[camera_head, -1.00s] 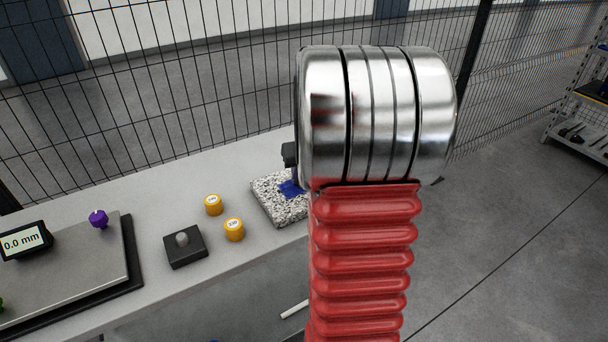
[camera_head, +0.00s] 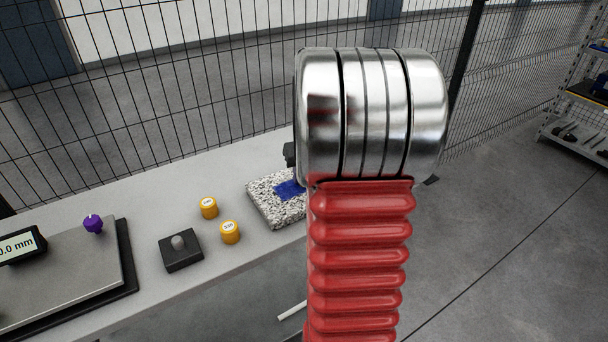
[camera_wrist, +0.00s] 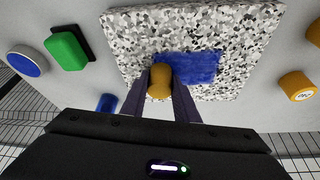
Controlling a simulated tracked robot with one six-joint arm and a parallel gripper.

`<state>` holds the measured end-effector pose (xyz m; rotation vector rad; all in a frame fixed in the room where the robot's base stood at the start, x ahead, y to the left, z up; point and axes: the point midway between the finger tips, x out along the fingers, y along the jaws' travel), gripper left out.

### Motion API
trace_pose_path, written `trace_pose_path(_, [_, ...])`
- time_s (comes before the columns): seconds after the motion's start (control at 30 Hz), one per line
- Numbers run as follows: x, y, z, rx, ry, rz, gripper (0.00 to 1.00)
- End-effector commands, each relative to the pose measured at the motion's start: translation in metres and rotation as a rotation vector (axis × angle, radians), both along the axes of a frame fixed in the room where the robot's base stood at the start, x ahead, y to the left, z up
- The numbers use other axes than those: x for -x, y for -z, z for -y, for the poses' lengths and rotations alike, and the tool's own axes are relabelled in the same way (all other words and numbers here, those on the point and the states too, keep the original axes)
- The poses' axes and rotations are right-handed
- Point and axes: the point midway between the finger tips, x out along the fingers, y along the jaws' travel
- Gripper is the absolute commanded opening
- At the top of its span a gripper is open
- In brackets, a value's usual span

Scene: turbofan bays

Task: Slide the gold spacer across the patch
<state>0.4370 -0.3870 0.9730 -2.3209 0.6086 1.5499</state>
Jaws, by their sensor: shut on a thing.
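The gold spacer (camera_wrist: 160,82) is between the two fingers of my gripper (camera_wrist: 161,86) in the wrist view, and the fingers are shut on it. It is over the speckled granite plate (camera_wrist: 140,28), at the left end of the blue patch (camera_wrist: 197,67), and overlaps the patch's edge in the picture. I cannot tell whether it touches the surface. In the head view the granite plate (camera_head: 266,208) and blue patch (camera_head: 289,190) show left of my arm, which hides the spacer and most of my gripper.
Two labelled yellow-gold cylinders (camera_head: 209,208) (camera_head: 230,232) and a black block with a grey knob (camera_head: 181,251) stand left of the plate. A grey slab with a purple knob (camera_head: 93,224) and a display (camera_head: 20,247) lie farther left. Wire fence (camera_head: 150,110) stands behind the bench.

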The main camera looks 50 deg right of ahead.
Motion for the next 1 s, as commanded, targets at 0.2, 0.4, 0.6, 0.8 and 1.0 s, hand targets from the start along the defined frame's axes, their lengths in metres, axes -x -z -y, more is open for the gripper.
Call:
trace_pose_path(0.2, [0.0004, 0.0005, 0.0002, 0.000, 0.000, -0.001, 0.00])
trace_pose_path(0.4, [0.0003, 0.0004, 0.0002, 0.000, 0.000, -0.001, 0.41])
trace_pose_path(0.6, [0.0001, 0.0001, 0.0001, 0.000, 0.000, 0.000, 0.49])
trace_pose_path(0.8, [0.0003, 0.0004, 0.0000, 0.000, 0.000, -0.001, 0.57])
trace_pose_path(1.0, [0.0001, 0.0003, 0.0000, 0.000, 0.000, 0.000, 0.65])
